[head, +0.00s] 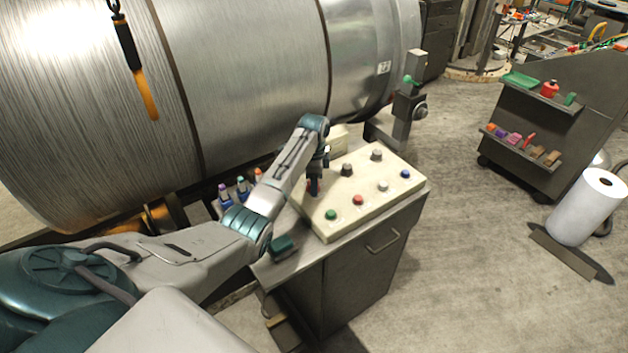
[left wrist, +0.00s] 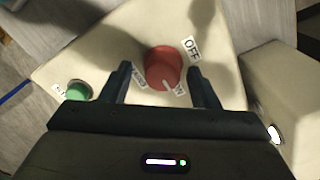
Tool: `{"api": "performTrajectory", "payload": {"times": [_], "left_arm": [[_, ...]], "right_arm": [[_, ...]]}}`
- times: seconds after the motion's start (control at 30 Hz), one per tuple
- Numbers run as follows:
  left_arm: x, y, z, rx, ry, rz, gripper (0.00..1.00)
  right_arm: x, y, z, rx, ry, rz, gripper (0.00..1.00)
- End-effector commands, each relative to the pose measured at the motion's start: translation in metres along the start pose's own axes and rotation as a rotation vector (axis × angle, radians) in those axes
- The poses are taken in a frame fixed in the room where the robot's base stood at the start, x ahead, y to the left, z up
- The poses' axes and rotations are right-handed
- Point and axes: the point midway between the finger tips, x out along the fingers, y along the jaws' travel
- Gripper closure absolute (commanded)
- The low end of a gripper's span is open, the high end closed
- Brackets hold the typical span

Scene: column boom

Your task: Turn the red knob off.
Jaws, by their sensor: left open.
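The red knob (left wrist: 161,63) sits on the cream panel, seen in the left wrist view. Its white pointer mark points down and right, toward a small label near its lower edge. An OFF label (left wrist: 191,48) is at the knob's upper right. My left gripper (left wrist: 159,74) is open, with one finger on each side of the knob; I cannot tell whether they touch it. In the head view, the left gripper (head: 314,186) is over the left part of the control panel (head: 345,225) and mostly hides the knob. My right gripper is not in view.
A green button (left wrist: 77,91) is left of the gripper in the wrist view. The panel also carries a red button (head: 357,200), a blue button (head: 405,174) and grey knobs. A big metal drum (head: 250,80) stands behind the cabinet.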

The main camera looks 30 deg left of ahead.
Motion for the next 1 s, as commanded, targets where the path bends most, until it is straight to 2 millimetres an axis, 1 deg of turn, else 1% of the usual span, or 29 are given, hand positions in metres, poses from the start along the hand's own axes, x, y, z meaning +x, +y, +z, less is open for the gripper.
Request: {"api": "performTrajectory", "payload": {"times": [0.07, 0.2, 0.3, 0.5, 0.67, 0.87, 1.0], "left_arm": [[0.000, 0.000, 0.000, 0.000, 0.000, 0.000, 0.45], [0.000, 0.000, 0.000, 0.000, 0.000, 0.001, 0.72], [0.000, 0.000, 0.000, 0.000, 0.000, 0.000, 0.89], [-0.001, 0.000, 0.000, -0.009, -0.001, 0.000, 0.89], [-0.003, 0.000, 0.001, -0.051, 0.001, 0.001, 0.89], [-0.005, -0.001, 0.001, -0.169, 0.006, 0.000, 0.89], [-0.006, -0.001, 0.001, -0.290, 0.010, 0.000, 0.89]], "right_arm": [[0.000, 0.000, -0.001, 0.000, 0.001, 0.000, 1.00], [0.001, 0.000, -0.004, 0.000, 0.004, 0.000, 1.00], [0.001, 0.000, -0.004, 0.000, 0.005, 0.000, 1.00], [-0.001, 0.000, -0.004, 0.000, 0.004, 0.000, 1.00], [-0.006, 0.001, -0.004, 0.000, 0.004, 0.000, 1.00], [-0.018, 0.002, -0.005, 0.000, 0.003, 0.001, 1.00], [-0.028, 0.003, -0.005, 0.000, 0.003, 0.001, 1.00]]}}
